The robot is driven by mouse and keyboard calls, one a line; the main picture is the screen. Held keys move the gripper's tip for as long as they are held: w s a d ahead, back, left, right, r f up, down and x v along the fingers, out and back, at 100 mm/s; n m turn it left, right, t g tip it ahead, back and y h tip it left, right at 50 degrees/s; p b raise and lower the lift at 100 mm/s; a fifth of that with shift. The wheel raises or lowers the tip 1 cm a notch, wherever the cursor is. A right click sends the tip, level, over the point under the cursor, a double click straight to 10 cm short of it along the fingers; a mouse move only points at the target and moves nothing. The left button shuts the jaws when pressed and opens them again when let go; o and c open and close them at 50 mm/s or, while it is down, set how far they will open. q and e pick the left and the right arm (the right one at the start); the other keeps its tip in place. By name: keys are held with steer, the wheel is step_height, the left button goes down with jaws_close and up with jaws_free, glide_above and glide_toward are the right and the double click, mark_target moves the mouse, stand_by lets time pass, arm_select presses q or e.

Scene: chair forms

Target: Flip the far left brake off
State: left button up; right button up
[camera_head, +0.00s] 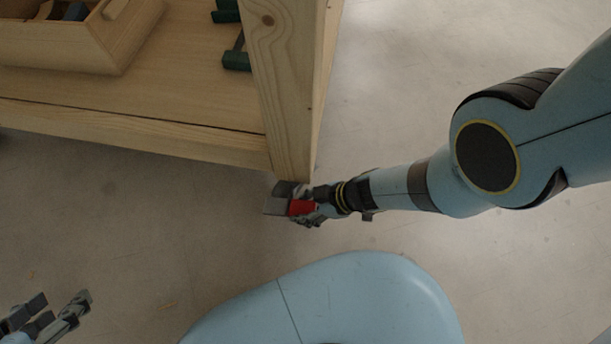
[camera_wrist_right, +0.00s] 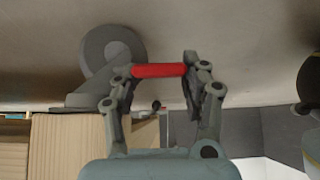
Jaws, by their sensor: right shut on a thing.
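The red brake lever (camera_head: 302,208) sits on a grey caster (camera_head: 277,204) at the foot of the wooden cart's near corner post. My right gripper (camera_head: 306,206) is at this corner and partly hides the caster. In the right wrist view the red brake (camera_wrist_right: 160,70) spans between the two fingers of my right gripper (camera_wrist_right: 157,76), which is shut on it. The grey caster wheel (camera_wrist_right: 112,50) shows just behind, to the left. My left gripper (camera_head: 60,308) is open and empty at the lower left, away from the cart.
The wooden cart (camera_head: 190,148) fills the upper left, with its post (camera_head: 285,90) right above the caster. A wooden box (camera_head: 60,48) and dark green clamps (camera_head: 236,58) lie on the cart. The floor (camera_head: 430,50) is bare to the right and in front.

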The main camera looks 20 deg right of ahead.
steer(key=o, duration=1.2)
steer(key=shift+c, duration=0.2)
steer(key=shift+s+d+r, duration=0.1)
steer(key=shift+s+d+r, duration=0.2)
steer(key=shift+r, duration=0.1)
steer(key=s+d, duration=0.6)
steer(key=d, duration=0.4)
steer(key=shift+s, duration=0.3)
